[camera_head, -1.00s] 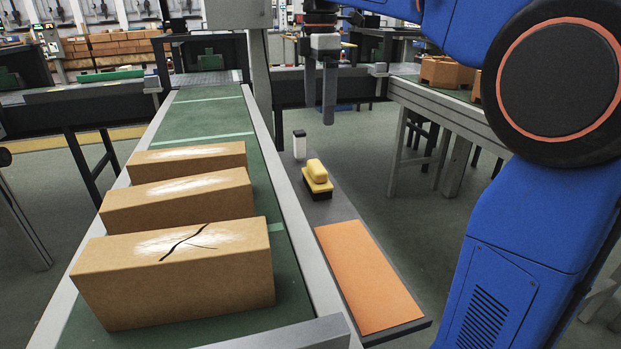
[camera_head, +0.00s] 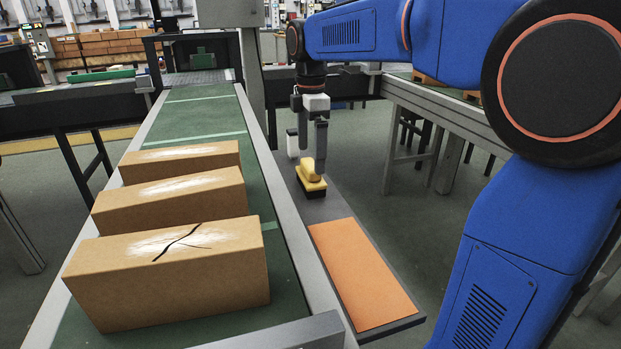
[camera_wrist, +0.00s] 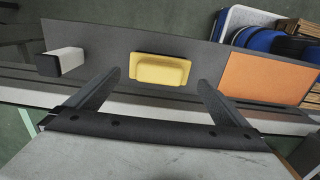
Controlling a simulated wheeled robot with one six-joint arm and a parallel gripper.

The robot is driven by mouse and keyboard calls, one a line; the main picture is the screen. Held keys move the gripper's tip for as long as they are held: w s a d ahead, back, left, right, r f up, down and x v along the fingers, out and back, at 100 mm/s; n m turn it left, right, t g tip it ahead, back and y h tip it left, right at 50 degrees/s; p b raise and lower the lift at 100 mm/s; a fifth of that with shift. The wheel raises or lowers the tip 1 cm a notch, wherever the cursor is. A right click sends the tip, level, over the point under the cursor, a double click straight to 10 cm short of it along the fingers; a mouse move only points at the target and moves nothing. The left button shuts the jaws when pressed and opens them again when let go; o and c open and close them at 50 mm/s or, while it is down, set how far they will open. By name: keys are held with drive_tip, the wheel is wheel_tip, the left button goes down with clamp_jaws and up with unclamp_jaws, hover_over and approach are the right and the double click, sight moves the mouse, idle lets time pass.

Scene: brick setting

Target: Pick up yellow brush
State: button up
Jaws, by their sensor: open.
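The yellow brush (camera_head: 311,178) has a yellow top over a dark base and sits on a narrow grey shelf (camera_head: 325,208) beside the conveyor. Whether a finger touches the brush I cannot tell.
A white block-like item (camera_head: 292,144) stands on the shelf behind the brush. An orange sheet (camera_head: 362,275) lies on the shelf's near part. Several cardboard boxes (camera_head: 165,275) sit on the green conveyor (camera_head: 222,152) to the left, its metal rail running alongside the shelf.

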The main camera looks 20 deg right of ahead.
sight(310, 164)
drive_tip(key=shift+f, duration=2.35)
drive_tip(key=shift+c, duration=0.6)
drive_tip(key=c, duration=0.7)
drive_tip(key=shift+r, duration=0.1)
wheel_tip(310, 164, up, 10)
drive_tip(key=shift+f, duration=0.1)
